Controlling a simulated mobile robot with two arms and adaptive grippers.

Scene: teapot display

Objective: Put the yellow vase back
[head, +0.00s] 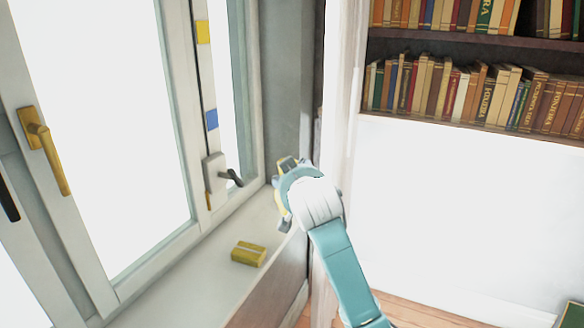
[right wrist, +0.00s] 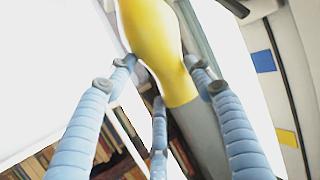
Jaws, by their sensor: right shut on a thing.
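The yellow vase (right wrist: 160,40) is between the blue segmented fingers of my right gripper (right wrist: 160,65) in the right wrist view. The fingers are shut on its narrower part; the top of the vase is cut off by the frame. In the head view my right gripper (head: 283,197) is over the far right end of the windowsill, and the hand hides most of the vase. I cannot tell whether the vase touches the sill. My left gripper is not in view.
The window has a brass handle (head: 45,150) and a dark-levered grey handle (head: 222,174). Bookshelves (head: 470,130) stand at the right. The sill left of the block is clear.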

